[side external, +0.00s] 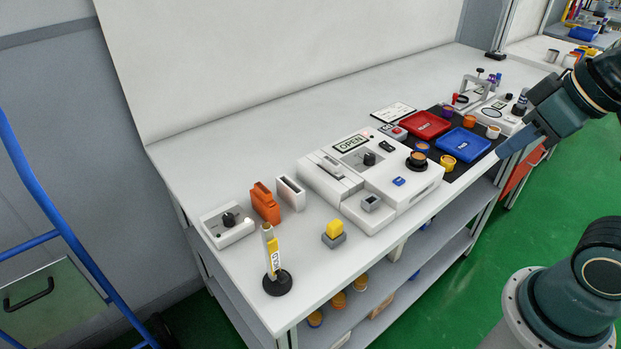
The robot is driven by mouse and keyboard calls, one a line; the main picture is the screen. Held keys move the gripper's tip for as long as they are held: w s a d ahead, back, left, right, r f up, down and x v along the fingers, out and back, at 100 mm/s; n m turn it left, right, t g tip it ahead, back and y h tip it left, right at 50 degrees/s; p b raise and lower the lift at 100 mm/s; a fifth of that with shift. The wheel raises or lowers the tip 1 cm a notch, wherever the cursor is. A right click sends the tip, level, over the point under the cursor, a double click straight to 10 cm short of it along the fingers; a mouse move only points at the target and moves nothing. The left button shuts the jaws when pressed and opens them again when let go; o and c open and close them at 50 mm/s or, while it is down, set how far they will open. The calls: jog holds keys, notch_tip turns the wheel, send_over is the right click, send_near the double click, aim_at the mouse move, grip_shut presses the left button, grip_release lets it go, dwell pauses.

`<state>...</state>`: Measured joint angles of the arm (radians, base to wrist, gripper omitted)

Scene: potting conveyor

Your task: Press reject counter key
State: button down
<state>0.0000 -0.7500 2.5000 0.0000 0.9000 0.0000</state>
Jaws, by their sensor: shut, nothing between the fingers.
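A white machine (325,192) with an "OPEN" sign stands mid-bench. It carries a grey key block (371,202) near its front edge, a small blue key (398,181) and a black knob (369,158). A yellow-topped button on a grey base (334,232) stands on the bench to its left, and a small box with a red button (398,132) stands behind it. No label readable here marks which one is the reject counter key. My gripper (505,151) is shut and empty at the right, by the bench's front edge beyond the blue tray, apart from all these keys.
A red tray (425,115) and a blue tray (441,146) lie on a dark mat with several small pots around. A label post (278,286), an orange holder (264,205), a white slotted box (291,189) and a knob box (220,233) stand left. The back left bench is clear.

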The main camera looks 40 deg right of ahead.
jog(key=shift+w, duration=0.1)
jog(key=m+t+h, duration=0.3)
jog(key=m+h, duration=0.1)
jog(key=m, duration=1)
send_over(397, 131)
notch_tip(397, 131, down, 12)
jog(key=shift+s+f, duration=0.25)
jog(key=shift+f, duration=0.15)
jog(key=shift+f, duration=4.2)
jog(key=shift+f, duration=0.15)
